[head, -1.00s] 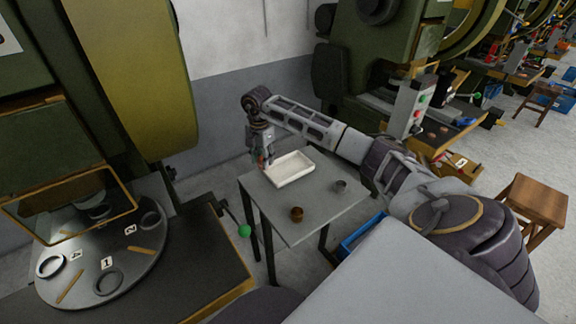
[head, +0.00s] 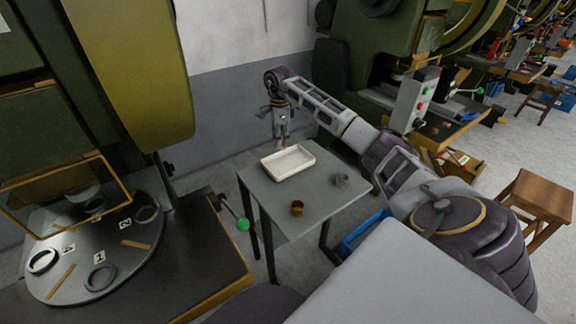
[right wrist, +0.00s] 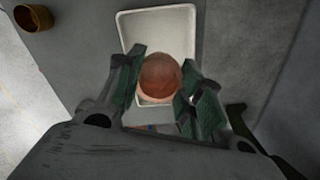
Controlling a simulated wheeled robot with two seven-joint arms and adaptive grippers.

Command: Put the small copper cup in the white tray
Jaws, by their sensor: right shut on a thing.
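The small copper cup (right wrist: 160,76) is between the green-padded fingers of my right gripper (right wrist: 158,84), which is shut on it, in the right wrist view. In the head view my right gripper (head: 281,140) points down at the back edge of the white tray (head: 288,162), and the held cup is too small to make out clearly. The tray is empty and lies on the grey table. In the right wrist view the tray (right wrist: 150,28) shows behind the cup, which overlaps its near part. I cannot tell the cup's height above it. My left gripper is not in view.
A brown cup (head: 297,208) stands near the front of the small grey table (head: 262,200), and a grey cup (head: 341,180) stands at its right. A machine with a round plate (head: 110,255) is at the left. A green-knobbed lever (head: 242,224) is beside the table.

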